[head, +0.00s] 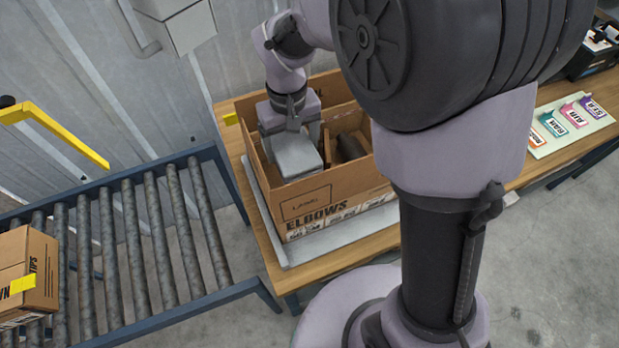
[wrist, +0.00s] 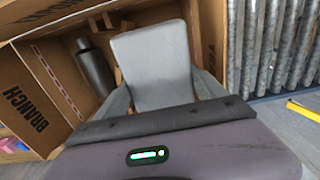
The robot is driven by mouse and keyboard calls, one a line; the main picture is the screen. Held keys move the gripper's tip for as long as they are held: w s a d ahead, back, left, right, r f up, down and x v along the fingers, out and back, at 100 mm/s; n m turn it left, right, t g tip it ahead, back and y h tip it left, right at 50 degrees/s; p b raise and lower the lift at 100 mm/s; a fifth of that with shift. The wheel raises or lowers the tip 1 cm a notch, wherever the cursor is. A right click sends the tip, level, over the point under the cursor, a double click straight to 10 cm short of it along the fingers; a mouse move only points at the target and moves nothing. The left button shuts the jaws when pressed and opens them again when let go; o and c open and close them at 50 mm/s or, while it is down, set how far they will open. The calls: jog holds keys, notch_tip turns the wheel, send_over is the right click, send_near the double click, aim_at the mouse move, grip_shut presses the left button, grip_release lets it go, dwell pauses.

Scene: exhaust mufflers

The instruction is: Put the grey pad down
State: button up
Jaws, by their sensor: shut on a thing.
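The grey pad (head: 297,157) is a flat light-grey block, held over the open cardboard box marked "ELBOWS" (head: 306,200). My gripper (head: 292,138) is shut on the pad from above. In the wrist view the pad (wrist: 152,62) sits between the two grey fingers (wrist: 160,95), with the box walls around it. A dark muffler (head: 349,148) lies in the box to the right of the pad; it also shows in the wrist view (wrist: 95,68). Whether the pad touches anything beneath it is hidden.
The box stands on a grey tray (head: 277,238) on a wooden table (head: 233,140). A roller conveyor (head: 150,230) with another cardboard box (head: 38,262) is at the left. Coloured label cards (head: 573,115) lie at the right. My arm hides part of the table.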

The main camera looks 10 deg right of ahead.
notch_tip(320, 180, down, 13)
jog(key=b, duration=0.4)
jog(key=shift+f, duration=0.2)
jog(key=shift+f+b, duration=0.55)
jog(key=shift+f, duration=0.1)
